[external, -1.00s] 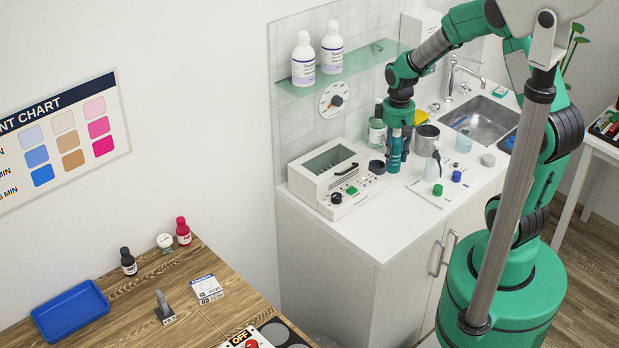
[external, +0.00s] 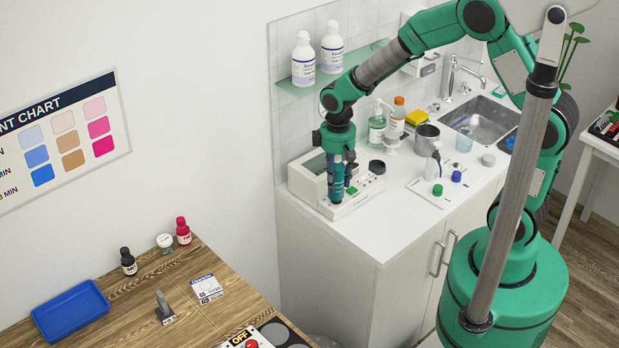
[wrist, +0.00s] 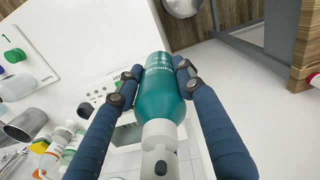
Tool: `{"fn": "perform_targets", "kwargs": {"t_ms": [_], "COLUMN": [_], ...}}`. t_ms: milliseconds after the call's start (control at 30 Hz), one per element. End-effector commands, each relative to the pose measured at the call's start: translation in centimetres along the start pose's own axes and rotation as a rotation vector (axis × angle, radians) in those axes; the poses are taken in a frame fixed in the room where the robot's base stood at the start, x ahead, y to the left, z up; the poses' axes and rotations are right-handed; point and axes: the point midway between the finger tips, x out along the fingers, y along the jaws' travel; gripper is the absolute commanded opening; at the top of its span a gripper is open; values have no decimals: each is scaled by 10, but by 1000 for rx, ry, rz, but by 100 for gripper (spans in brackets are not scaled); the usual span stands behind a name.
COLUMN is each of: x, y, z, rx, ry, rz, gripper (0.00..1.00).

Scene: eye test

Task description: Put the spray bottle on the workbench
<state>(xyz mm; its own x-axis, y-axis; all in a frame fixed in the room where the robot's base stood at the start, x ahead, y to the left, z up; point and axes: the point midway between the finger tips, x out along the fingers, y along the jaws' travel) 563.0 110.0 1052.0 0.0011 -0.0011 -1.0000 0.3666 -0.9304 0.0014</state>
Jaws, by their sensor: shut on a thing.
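The spray bottle is teal with a white head and printed label; it shows upright in the external view (external: 336,186) and between my fingers in the wrist view (wrist: 158,92). My gripper (external: 342,178) is shut on its body, one blue finger on each side in the wrist view (wrist: 155,82). It holds the bottle in front of the white instrument on the counter; the gap below the bottle is hard to judge. The wooden workbench (external: 95,325) is at the lower left of the external view, apart from the gripper.
A blue tray (external: 70,311), small bottles (external: 128,262), a card (external: 206,286) and a grey stand (external: 164,308) occupy the workbench. Bare wood shows between them.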

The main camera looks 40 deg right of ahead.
Motion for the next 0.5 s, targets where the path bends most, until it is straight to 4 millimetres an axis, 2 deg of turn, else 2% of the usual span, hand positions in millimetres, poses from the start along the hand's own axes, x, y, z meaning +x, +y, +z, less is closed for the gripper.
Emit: {"fn": "perform_targets", "kwargs": {"t_ms": [33,500], "x": [-1,-1], "y": [-13,-127], "z": [-4,-21], "rx": [-16,-124], "ry": [0,1], "rz": [0,0], "gripper": [5,5]}}
